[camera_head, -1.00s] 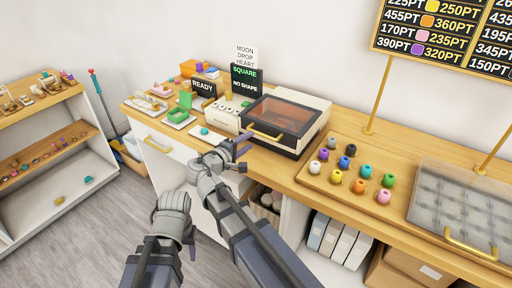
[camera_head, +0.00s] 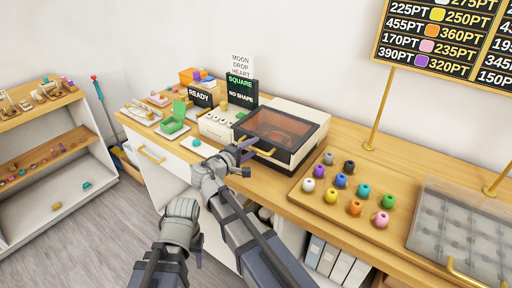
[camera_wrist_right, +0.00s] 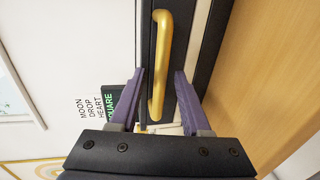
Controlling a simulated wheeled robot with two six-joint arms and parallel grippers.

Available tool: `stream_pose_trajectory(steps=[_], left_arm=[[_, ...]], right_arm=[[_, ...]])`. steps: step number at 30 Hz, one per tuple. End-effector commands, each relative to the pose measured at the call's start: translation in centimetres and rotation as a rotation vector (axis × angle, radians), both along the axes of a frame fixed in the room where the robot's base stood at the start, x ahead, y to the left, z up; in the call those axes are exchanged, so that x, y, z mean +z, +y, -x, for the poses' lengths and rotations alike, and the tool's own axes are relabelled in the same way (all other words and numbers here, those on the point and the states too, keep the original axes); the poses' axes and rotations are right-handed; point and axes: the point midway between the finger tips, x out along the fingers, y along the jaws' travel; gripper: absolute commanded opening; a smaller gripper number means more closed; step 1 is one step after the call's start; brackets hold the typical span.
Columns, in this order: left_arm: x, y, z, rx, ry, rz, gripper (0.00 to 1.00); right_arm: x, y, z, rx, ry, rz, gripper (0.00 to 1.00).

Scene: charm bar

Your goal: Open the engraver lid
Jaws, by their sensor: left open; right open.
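The engraver (camera_head: 300,112) is a cream and black box on the counter with a tinted orange-brown window in its lid (camera_head: 278,128). The lid is down. A gold bar handle (camera_head: 262,152) runs along its front edge. My right gripper (camera_head: 240,155) is open at the handle's left end. In the right wrist view the handle (camera_wrist_right: 160,55) lies between the two purple fingers of the right gripper (camera_wrist_right: 160,95), with gaps on both sides. My left gripper (camera_head: 196,255) hangs low in front of the counter, open and empty.
A wooden tray of colored beads (camera_head: 305,193) is right of the engraver, with a clear-lidded case (camera_head: 465,215) beyond it. Left are a READY sign (camera_head: 200,95), a SQUARE sign (camera_head: 240,90) and a green stand (camera_head: 175,115). A shelf (camera_head: 50,150) stands far left.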

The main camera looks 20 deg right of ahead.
Motion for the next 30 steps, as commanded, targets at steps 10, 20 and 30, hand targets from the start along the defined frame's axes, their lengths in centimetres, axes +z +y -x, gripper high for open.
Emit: stream_pose_trajectory(steps=[10, 20, 30], left_arm=[[0.02, 0.01, 0.01, 0.000, 0.000, 0.000, 0.50], [0.02, 0.01, 0.01, 0.000, 0.000, 0.000, 0.50], [0.02, 0.01, 0.01, 0.000, 0.000, 0.000, 0.50]], right_arm=[[0.02, -0.01, 0.03, 0.000, 0.000, 0.000, 0.20], [0.01, -0.01, 0.03, 0.000, 0.000, 0.000, 0.00], [0.00, -0.02, 0.04, 0.000, 0.001, -0.001, 0.00]])
